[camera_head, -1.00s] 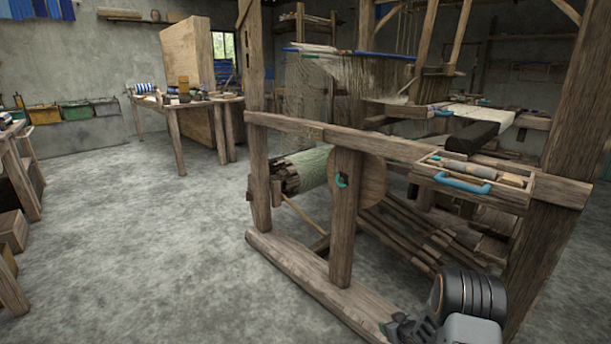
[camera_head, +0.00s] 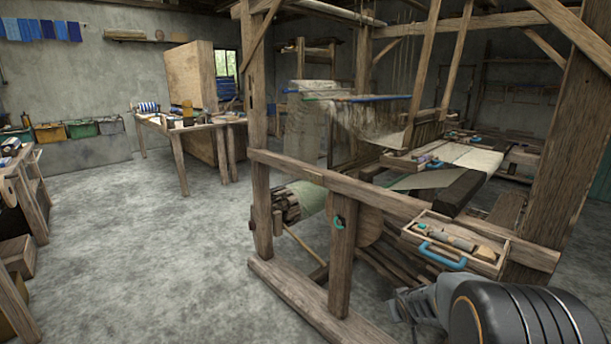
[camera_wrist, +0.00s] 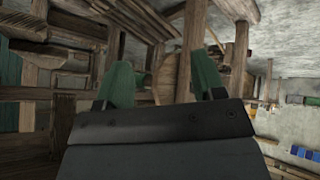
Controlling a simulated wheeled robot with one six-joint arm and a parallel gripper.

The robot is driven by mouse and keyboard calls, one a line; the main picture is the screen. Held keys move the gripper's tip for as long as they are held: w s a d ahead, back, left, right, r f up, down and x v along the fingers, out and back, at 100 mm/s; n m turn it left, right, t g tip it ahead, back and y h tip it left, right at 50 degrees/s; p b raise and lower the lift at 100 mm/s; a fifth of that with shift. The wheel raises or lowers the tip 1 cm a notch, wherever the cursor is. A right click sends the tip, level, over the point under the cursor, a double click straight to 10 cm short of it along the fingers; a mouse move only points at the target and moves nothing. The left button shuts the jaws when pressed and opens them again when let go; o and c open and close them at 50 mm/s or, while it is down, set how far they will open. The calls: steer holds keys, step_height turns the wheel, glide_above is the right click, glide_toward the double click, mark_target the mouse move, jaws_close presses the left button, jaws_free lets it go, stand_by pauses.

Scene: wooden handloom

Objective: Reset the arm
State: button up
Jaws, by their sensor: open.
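My gripper (camera_wrist: 163,75) is open in the wrist view, with its two green fingers apart and nothing seen between them. Wooden beams of the loom fill the view beyond the fingers. In the head view my arm shows at the lower right, in front of the loom's lower frame, and I cannot make out the fingertips there. The wooden handloom (camera_head: 335,182) stands across the middle and right of the head view. A wooden tray (camera_head: 478,267) with a blue handle and several small tools sits on its front beam, just above my arm in the picture.
A work table (camera_head: 190,130) with several items stands at the back left. A shelf unit (camera_head: 28,190) stands at the left edge. Coloured bins (camera_head: 83,129) line the back wall. The grey floor (camera_head: 150,240) left of the loom is clear.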

steer(key=s+a+r+g+p, duration=0.1)
steer(key=s+a+r+p, duration=0.2)
steer(key=s+r+p, duration=0.3)
steer(key=s+a+r+m+g+y+p, duration=0.1)
steer(key=s+a+r+p, duration=0.2)
steer(key=r, duration=1.2)
steer(key=s+a+r+g+y+p, duration=0.1)
steer(key=s+a+r+p, duration=0.3)
steer(key=s+r+p, duration=0.5)
steer(key=s+r, duration=0.2)
steer(key=s, duration=0.2)
steer(key=shift+r+g+p, duration=0.2)
steer(key=shift+g+p, duration=0.1)
steer(key=shift+g, duration=0.1)
steer(key=shift+s+m, duration=0.1)
steer(key=shift+m, duration=0.2)
steer(key=shift+c, duration=0.2)
